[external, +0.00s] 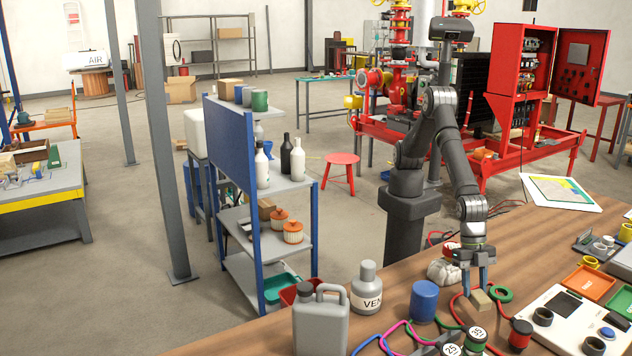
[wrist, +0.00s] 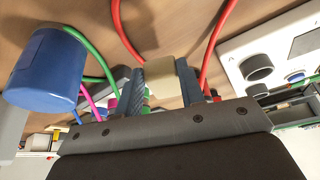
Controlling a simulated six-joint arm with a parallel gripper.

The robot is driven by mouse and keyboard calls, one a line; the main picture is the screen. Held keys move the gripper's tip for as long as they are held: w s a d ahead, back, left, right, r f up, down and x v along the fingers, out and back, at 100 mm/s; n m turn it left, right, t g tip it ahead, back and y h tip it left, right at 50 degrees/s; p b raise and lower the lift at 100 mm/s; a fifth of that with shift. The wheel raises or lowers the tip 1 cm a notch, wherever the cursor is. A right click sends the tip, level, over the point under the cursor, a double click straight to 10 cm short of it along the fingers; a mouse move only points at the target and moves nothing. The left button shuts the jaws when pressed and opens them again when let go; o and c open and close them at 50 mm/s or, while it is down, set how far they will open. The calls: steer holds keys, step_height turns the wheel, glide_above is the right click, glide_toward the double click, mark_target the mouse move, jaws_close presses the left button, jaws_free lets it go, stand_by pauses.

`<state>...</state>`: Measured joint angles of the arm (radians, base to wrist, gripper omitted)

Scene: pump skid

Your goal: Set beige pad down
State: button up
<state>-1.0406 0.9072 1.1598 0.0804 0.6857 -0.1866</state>
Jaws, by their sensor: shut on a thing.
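The beige pad (external: 481,301) is a small block at the fingertips of my gripper (external: 475,285), low over the wooden table. In the wrist view the pad (wrist: 162,80) sits between the two blue-grey fingers of my gripper (wrist: 165,88), which are shut on it. I cannot tell whether the pad touches the table surface. The fingers hide part of its sides.
A blue cylinder (external: 424,301) stands left of my gripper. A green ring (external: 500,294), red cable and a white box with black knobs (external: 568,318) are close on the right. Labelled spools (external: 476,338) lie in front. Bare wood (external: 400,278) shows farther left.

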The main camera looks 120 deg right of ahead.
mark_target(477, 314)
steer(key=shift+s+a+f, duration=0.3)
steer(key=shift+a+f, duration=0.1)
steer(key=shift+a, duration=0.15)
steer(key=shift+s+a+f, duration=0.3)
steer(key=shift+a+f, duration=0.1)
steer(key=shift+a, duration=0.1)
steer(key=shift+f, duration=1.9)
steer(key=shift+f, duration=0.15)
steer(key=o, duration=1)
steer(key=shift+c, duration=0.2)
steer(key=v, duration=1.2)
